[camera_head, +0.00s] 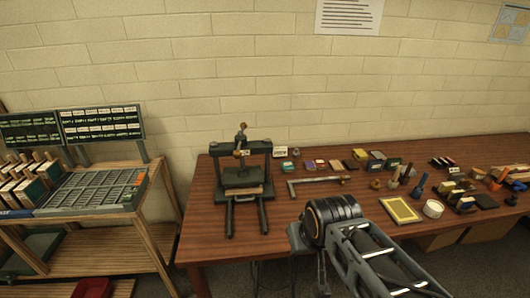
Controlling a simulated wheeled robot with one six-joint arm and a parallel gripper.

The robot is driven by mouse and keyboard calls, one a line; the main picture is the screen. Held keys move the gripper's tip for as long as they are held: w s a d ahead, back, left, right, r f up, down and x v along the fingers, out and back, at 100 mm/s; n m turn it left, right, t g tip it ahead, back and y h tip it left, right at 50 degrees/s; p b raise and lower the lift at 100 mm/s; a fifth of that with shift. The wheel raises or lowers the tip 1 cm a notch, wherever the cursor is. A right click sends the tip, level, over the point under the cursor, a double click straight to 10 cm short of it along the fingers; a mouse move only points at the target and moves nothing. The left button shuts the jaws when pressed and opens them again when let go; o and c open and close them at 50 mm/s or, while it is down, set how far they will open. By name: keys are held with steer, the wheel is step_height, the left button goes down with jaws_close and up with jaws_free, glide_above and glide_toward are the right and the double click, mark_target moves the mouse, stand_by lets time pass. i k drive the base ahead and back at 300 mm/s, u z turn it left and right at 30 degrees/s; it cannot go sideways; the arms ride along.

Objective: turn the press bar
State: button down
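A dark screw press (267,168) stands near the left end of the wooden table. Its press bar (240,139) sits on top of the frame, with a brass-coloured knob at each end. The bar looks seen nearly end-on, one knob high and far, the other lower and nearer. A light block or stack (243,191) lies on the press bed. My arm comes in from the lower right, and its dark round joint is in front of the table edge, right of the press and apart from it. My gripper's fingers cannot be seen.
The table (280,222) has a metal L-shaped tool (318,181) right of the press. Small boxes, brushes, a yellow-framed tray (401,210) and a white round dish (433,209) crowd its right side. A type case (95,189) on a wooden stand is at left. A wall is close behind.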

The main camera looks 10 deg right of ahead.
mark_target(242, 141)
steer(key=z, duration=0.35)
steer(key=i, duration=0.6)
steer(key=u, duration=0.7)
steer(key=i, duration=0.5)
